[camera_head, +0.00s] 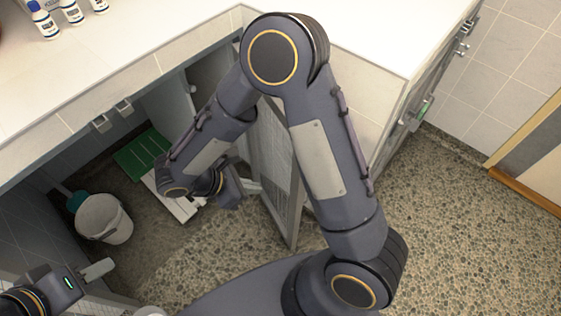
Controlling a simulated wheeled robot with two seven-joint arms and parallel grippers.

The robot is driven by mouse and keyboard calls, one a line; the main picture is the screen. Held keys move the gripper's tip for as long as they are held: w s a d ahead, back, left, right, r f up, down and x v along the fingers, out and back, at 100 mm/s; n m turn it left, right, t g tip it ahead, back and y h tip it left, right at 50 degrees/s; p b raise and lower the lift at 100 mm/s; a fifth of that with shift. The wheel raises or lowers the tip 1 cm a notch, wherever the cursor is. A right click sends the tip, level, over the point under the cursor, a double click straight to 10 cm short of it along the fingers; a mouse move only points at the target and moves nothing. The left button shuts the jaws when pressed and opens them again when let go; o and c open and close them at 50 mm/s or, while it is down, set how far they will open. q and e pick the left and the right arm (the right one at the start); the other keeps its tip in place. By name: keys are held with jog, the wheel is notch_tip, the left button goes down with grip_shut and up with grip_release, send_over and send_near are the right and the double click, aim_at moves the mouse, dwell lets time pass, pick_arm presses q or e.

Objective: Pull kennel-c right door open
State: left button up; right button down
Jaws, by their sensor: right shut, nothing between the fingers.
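A grey mesh-panelled door (272,160) stands swung out from the cabinet front under the white counter, partly hidden behind my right arm. No label shows, so I cannot tell whether it is kennel-c's right door. My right gripper (252,187) is shut and empty, on the left side of this door and close to its panel; whether it touches is unclear. My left gripper (98,270) is low at the left edge of the picture, apart from the door. Its finger opening cannot be made out.
A white bucket (103,219) stands in the open space under the counter, near a green slatted mat (143,153) and a white flat piece (171,197). Bottles (45,20) stand on the counter (185,25). Pebbled floor (450,230) is clear at right.

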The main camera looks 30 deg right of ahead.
send_near(296, 182)
notch_tip(296, 182, down, 5)
jog(key=d, duration=0.2)
jog(key=shift+s+d+r+t, duration=0.1)
jog(key=shift+d+t, duration=0.1)
jog(key=shift+d, duration=0.25)
jog(key=shift+s+d+r+t, duration=0.1)
jog(key=shift+s+d+t, duration=0.1)
jog(key=shift+d, duration=0.25)
jog(key=shift+d, duration=0.1)
jog(key=d+n+b, duration=0.1)
jog(key=d+b, duration=0.1)
jog(key=d, duration=0.5)
jog(key=shift+s+t, duration=0.2)
jog(key=shift+t, duration=0.2)
